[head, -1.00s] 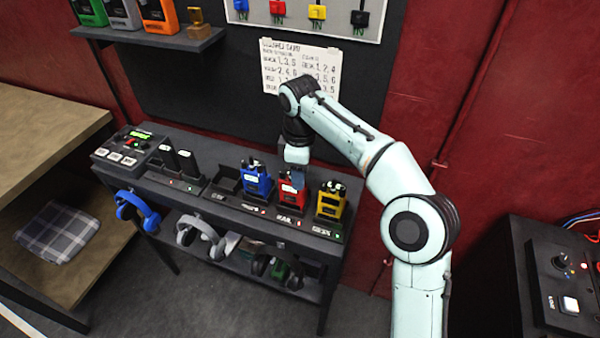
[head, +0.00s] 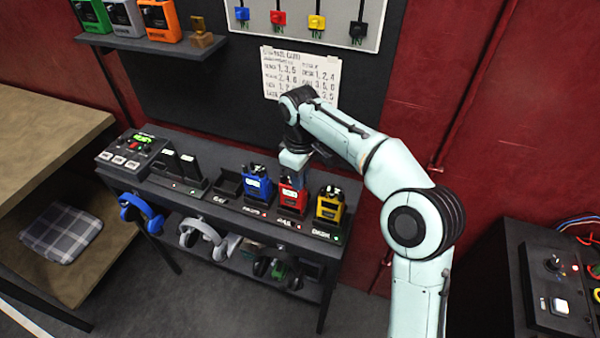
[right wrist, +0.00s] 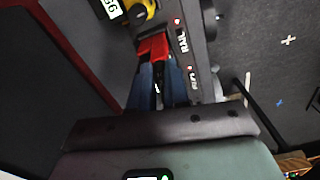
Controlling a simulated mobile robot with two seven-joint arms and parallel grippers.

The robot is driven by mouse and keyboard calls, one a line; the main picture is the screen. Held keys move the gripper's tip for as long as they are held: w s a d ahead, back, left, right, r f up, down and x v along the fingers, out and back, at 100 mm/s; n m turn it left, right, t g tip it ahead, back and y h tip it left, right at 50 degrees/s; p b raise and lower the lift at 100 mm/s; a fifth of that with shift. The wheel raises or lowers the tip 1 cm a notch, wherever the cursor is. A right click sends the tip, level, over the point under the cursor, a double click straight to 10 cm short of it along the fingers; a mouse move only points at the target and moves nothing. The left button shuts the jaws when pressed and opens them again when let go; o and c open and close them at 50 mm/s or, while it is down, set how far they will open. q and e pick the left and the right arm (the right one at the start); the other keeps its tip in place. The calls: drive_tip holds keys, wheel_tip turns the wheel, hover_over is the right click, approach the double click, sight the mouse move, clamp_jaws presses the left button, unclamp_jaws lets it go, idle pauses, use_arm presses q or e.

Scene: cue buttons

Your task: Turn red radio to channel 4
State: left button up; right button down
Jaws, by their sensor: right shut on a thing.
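The red radio (head: 291,203) stands upright in its dock on the dark table, between the blue radio (head: 257,186) and the yellow radio (head: 330,204). My right gripper (head: 294,172) is directly over the red radio and shut on its top. In the right wrist view, the two blue fingers (right wrist: 157,78) close at the red radio (right wrist: 152,48). The fingers hide the part they grip, so I cannot read the channel. My left gripper is not in view.
A keypad box (head: 132,153) and black handheld units (head: 180,168) stand left on the table (head: 215,208). Headphones (head: 140,212) hang at its front edge. A paper card (head: 300,75) is on the wall behind. A black console (head: 560,280) stands at right.

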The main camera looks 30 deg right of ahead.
drive_tip(key=c, duration=1.1)
unclamp_jaws()
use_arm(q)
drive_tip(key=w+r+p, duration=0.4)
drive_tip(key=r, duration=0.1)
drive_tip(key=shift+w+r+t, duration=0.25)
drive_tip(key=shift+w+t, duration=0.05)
use_arm(e)
wheel_tip(320, 180, up, 13)
drive_tip(key=shift+r, duration=0.2)
